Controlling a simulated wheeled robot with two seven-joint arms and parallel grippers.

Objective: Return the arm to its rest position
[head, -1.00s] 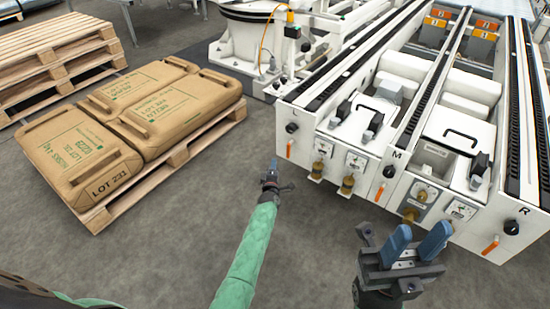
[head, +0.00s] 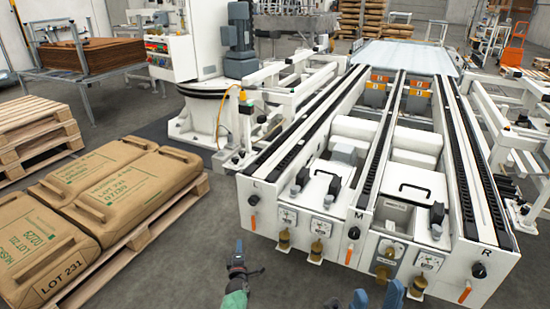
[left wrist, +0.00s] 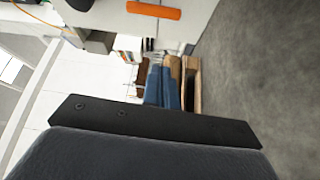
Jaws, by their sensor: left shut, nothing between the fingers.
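My left gripper (head: 239,250) is at the bottom centre of the head view, above the grey floor in front of the white conveyor machine. It is seen nearly edge-on there. In the left wrist view its two blue fingers (left wrist: 162,88) lie together with nothing between them. My right gripper (head: 376,298) is at the bottom edge of the head view. Only its two blue fingertips show, with a gap between them and nothing seen in it. The rest of the right gripper is cut off by the frame.
The conveyor machine (head: 277,180), with rails, knobs and orange handles, fills the centre right. Brown sacks (head: 110,185) lie on a wooden pallet (head: 196,190) at left. Empty pallets (head: 38,130) are stacked behind. Bare floor (head: 190,265) lies between pallet and machine.

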